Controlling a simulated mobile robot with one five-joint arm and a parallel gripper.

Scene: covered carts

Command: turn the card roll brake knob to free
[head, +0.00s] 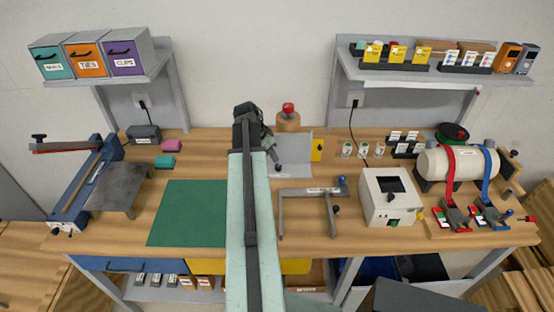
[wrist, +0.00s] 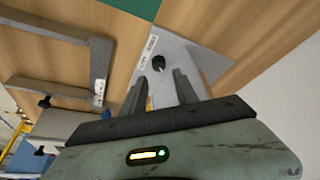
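A black knob (wrist: 158,63) sits on a grey plate (wrist: 205,58) in the wrist view, with two small white labels beside it that I cannot read. My gripper (wrist: 160,76) is open and empty. Its two fingers stand apart, and the knob shows between their tips; I cannot tell whether they touch it. In the head view my gripper (head: 274,157) hangs over the grey stand (head: 291,148) at the middle back of the bench, and the knob is hidden behind it. The knob's pointing direction is unclear.
A grey bracket frame (head: 310,192) stands right of my arm, with a white box (head: 388,197) beyond. A red-topped button (head: 288,110) stands behind. A strapped cream drum (head: 435,163) is at the right. A green mat (head: 187,213) lies flat to the left.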

